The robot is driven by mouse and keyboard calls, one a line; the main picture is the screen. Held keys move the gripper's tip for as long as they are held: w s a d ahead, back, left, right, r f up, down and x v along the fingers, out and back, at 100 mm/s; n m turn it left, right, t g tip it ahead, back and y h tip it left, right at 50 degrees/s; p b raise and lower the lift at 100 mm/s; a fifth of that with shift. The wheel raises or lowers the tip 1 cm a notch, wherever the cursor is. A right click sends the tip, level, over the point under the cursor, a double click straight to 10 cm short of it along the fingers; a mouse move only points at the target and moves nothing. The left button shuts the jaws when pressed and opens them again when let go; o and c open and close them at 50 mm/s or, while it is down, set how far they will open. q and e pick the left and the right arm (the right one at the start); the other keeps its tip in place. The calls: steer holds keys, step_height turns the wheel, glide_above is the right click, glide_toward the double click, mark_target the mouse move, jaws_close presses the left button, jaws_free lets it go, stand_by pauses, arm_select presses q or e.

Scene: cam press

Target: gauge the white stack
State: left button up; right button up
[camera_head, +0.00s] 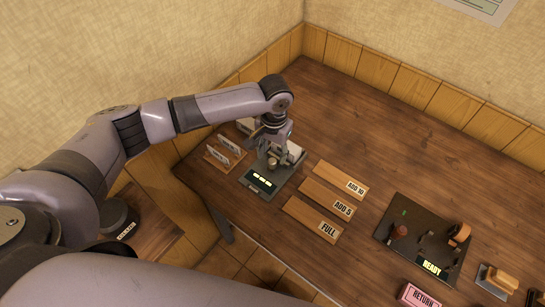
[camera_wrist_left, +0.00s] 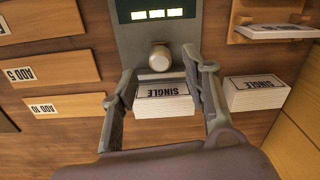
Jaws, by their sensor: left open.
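A white stack marked SINGLE (camera_wrist_left: 165,106) lies at the near end of the dark gauge, by its round knob (camera_wrist_left: 160,58), in the left wrist view. The gauge (camera_head: 251,188) has a lit display showing three pale blocks. My left gripper (camera_head: 276,158) is over it, mostly hiding the stack in the head view. In the left wrist view the open fingers (camera_wrist_left: 164,80) stand on either side of the stack; I cannot tell whether they touch it. A second white SINGLE stack (camera_wrist_left: 257,95) lies to the right. My right gripper is not in view.
Wooden boards marked ADD 10 (camera_head: 340,180), ADD 5 (camera_head: 326,197) and FULL (camera_head: 312,219) lie right of the gauge. A wooden rack (camera_head: 218,160) holds white cards at left. A dark READY panel (camera_head: 395,248) and a pink RETURN block (camera_head: 417,297) are farther right. The back table is clear.

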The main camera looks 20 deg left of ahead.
mark_target(272, 160)
arm_select(q)
steer(key=shift+f, duration=2.1)
steer(key=shift+c, duration=0.3)
jaws_close()
